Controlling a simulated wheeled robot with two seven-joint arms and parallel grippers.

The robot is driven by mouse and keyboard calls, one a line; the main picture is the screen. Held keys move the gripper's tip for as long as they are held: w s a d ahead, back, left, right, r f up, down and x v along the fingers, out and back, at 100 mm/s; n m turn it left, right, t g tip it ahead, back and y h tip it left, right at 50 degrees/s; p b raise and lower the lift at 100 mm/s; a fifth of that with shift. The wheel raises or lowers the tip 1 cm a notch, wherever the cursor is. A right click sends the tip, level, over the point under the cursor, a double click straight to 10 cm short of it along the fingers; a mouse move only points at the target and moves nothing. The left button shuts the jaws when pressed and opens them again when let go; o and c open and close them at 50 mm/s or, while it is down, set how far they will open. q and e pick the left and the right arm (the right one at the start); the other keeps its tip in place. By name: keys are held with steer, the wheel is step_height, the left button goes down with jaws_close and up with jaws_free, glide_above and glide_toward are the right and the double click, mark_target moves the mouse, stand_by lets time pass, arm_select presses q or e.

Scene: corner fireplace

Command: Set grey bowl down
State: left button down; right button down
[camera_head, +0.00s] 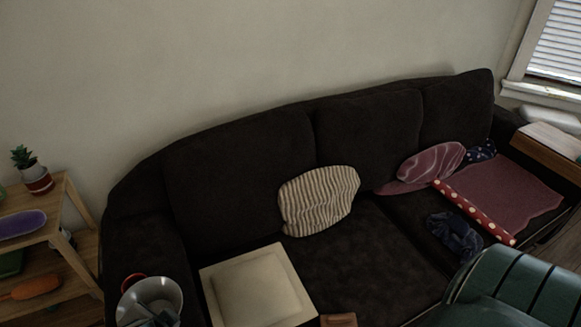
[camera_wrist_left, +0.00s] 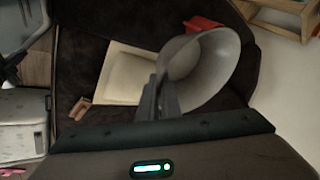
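The grey bowl (camera_head: 157,288) is at the bottom left of the head view, at the left end of the dark sofa. It also shows large and tilted in the left wrist view (camera_wrist_left: 215,68). My left gripper (camera_wrist_left: 160,92) is shut on the bowl's rim, and its fingers show partly inside the bowl in the head view (camera_head: 158,318). A red object (camera_head: 133,279) shows behind the bowl's rim, mostly hidden; it also appears in the wrist view (camera_wrist_left: 203,24). Whether the bowl touches anything below it cannot be told. My right gripper is not in view.
A cream square padded piece (camera_head: 258,289) lies on the dark sofa (camera_head: 345,262), beside a small brown block (camera_head: 338,320). A striped pillow (camera_head: 318,200) leans on the backrest. A wooden shelf (camera_head: 62,215) stands left. A green ribbed object (camera_head: 515,285) is at lower right.

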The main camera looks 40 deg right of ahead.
arm_select(q)
steer(key=w+a+r+n+g+y, duration=0.2)
steer(key=a+r+n+y, duration=0.5)
steer(key=a+r+n, duration=0.7)
steer(key=a+r, duration=0.6)
steer(key=shift+w+a+n, duration=0.3)
steer(key=shift+w, duration=0.05)
steer(key=shift+d, duration=0.1)
